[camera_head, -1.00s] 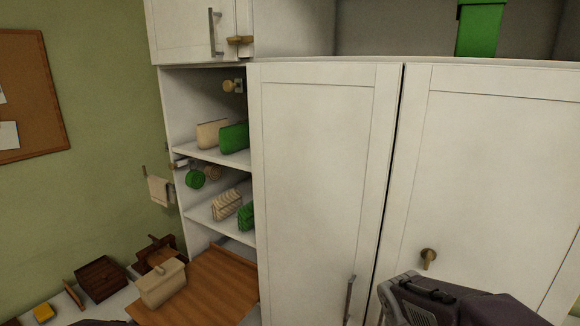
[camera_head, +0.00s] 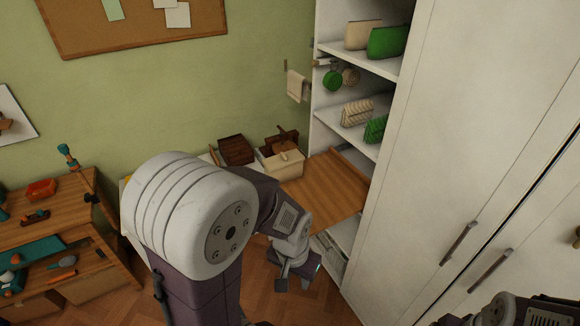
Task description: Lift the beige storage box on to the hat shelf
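The beige storage box (camera_head: 285,163) has a lid with a handle on top. My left gripper (camera_head: 297,275) hangs below and in front of the box and board, apart from both, pointing down. Nothing shows in it, and its finger gap is too small to judge. My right gripper is not in view; only a dark part of mine shows at the bottom right. The hat shelf is not clearly in view.
Open shelves (camera_head: 356,58) hold beige and green bags. Tall white doors (camera_head: 470,150) with bar handles stand to the right. Dark wooden boxes (camera_head: 237,150) lie beside the beige box. A tool bench (camera_head: 60,215) stands at the left.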

